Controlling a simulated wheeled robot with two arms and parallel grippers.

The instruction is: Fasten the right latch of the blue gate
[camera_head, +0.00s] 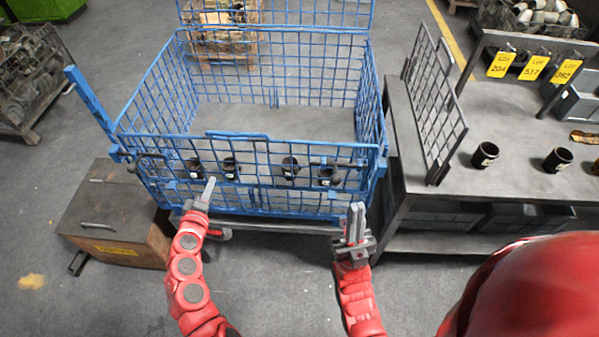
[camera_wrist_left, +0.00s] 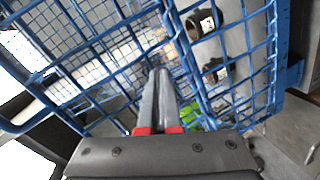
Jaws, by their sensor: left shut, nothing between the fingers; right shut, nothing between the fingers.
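The blue gate (camera_head: 250,148) is the low mesh front panel of a blue wire cage and stands upright across its front. A dark latch rod, the right latch (camera_head: 345,163), shows near the gate's right end; I cannot tell its exact position. A similar dark rod, the left latch (camera_head: 140,158), is at the left end. My left gripper (camera_head: 211,186) is shut and empty, in front of the gate left of its middle. It also shows in the left wrist view (camera_wrist_left: 158,75) close to blue mesh. My right gripper (camera_head: 356,208) is shut and empty, in front of and below the gate's right end.
Several dark cups (camera_head: 290,166) show through the gate mesh. A dark workbench (camera_head: 510,190) with a grey mesh panel (camera_head: 432,105) stands close on the right. A brown box (camera_head: 110,215) stands at the left. The floor in front is clear.

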